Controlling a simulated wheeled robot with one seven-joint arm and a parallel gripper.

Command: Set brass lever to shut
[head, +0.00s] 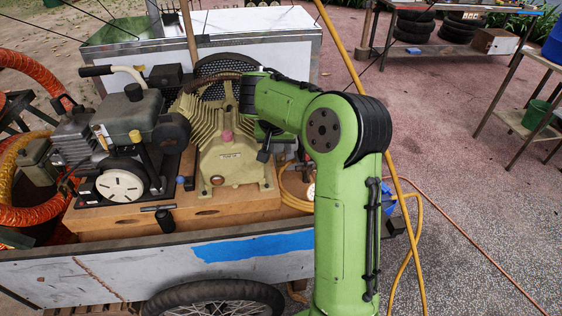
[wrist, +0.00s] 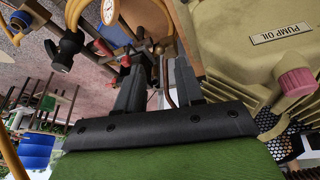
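My gripper (wrist: 156,78) shows in the wrist view with its two dark fingers apart and nothing clearly held between them. In the head view its dark end (head: 264,154) is beside the compressor block, partly hidden by my green arm. Small brass-coloured fittings (wrist: 142,46) lie just beyond the fingertips in the wrist view; I cannot tell whether they touch the fingers. A valve with a brass-coloured body and black handle (wrist: 64,52) is farther left. I cannot tell which of these carries the brass lever, nor its position. In the head view that area is largely hidden by my arm.
The beige compressor block (head: 232,160) with its pink cap (wrist: 297,82) is close on the gripper's right in the wrist view. A round gauge (wrist: 109,11) and yellow hose (wrist: 75,12) are near the fittings. An engine (head: 125,145) stands left on the cart.

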